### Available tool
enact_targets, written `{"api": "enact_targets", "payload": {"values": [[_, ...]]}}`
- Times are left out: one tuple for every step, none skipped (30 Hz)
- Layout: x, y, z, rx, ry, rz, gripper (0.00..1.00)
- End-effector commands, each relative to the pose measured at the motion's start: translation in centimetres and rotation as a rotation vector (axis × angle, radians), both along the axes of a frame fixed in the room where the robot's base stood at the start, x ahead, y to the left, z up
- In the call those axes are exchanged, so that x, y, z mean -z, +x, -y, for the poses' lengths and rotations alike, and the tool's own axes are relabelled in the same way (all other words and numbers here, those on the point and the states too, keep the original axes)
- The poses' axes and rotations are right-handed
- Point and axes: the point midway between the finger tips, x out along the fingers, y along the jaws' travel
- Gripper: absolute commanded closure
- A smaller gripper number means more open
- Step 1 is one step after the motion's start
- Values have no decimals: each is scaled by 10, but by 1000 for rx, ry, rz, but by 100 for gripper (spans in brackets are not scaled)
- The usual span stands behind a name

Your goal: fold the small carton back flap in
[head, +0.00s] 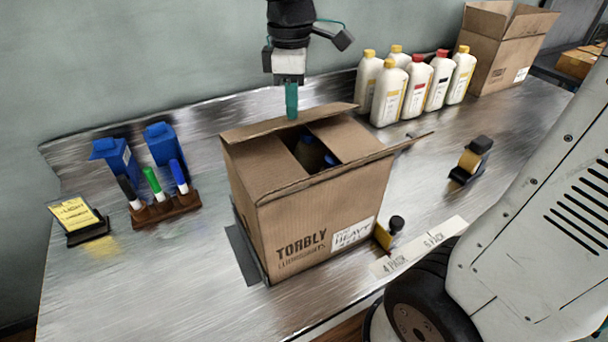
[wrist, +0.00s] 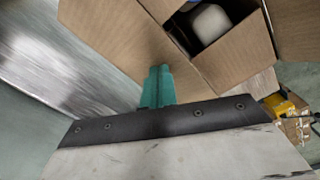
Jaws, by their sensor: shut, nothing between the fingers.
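The small carton (head: 318,215) stands upright on the metal bench, printed "TORBLY". The back flap (head: 255,129) runs along the rear edge, roughly level or slightly raised, not folded over the gap. In the wrist view the fingers (wrist: 158,85) overlap brown cardboard (wrist: 110,40), with the carton opening beyond.
White bottles (head: 415,88) and an open large carton (head: 503,50) stand back right. Blue jugs (head: 165,145), a marker rack (head: 165,208) and a yellow sign (head: 75,216) are left. A tape dispenser (head: 470,160) sits right; a label strip (head: 420,247) lies in front.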

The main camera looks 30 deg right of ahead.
Motion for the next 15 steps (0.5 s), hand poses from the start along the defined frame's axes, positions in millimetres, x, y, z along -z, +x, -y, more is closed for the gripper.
{"api": "enact_targets", "payload": {"values": [[0,-6,0,0,0,1,100],[0,-9,0,-1,-1,1,100],[0,-12,0,-1,0,1,100],[0,-14,0,0,0,1,100],[0,-15,0,0,-1,1,100],[0,-16,0,0,0,0,100],[0,-16,0,0,0,0,100],[0,-16,0,0,0,0,100],[0,-16,0,0,0,0,100],[0,-16,0,0,0,0,100],[0,-16,0,0,0,0,100],[0,-16,0,0,0,0,100],[0,-16,0,0,0,0,100],[1,-16,0,0,0,0,100],[1,-16,0,0,1,-1,100]]}}
